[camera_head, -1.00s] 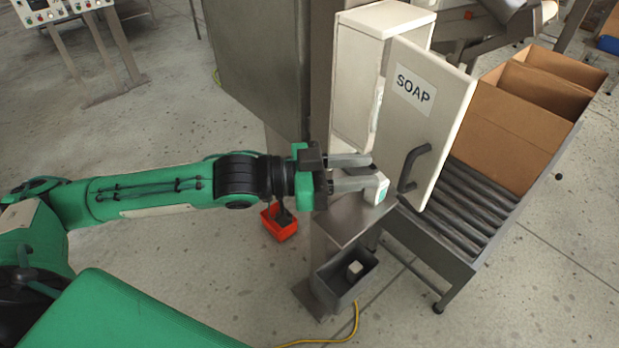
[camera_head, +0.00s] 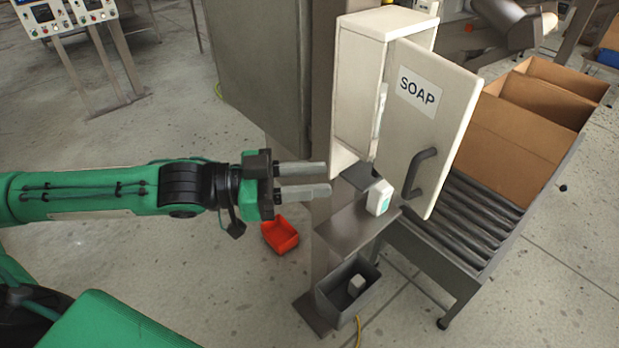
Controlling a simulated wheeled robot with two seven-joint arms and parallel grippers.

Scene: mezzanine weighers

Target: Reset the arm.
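My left arm comes in from the left, and its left gripper (camera_head: 328,181) is open and empty, with its two grey fingers apart. It hovers left of a metal shelf (camera_head: 343,229). A small white bottle or pack with a green mark (camera_head: 379,197) stands on that shelf, clear of the fingers. A white cabinet (camera_head: 352,90) labelled SOAP has its door (camera_head: 440,110) swung open, with a dark handle. My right gripper is not in view.
A dark bin (camera_head: 338,305) with a small pale item sits below the shelf. A red bin (camera_head: 280,235) is behind the gripper's lower side. A roller conveyor (camera_head: 470,210) carries open cardboard boxes (camera_head: 520,120) at right.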

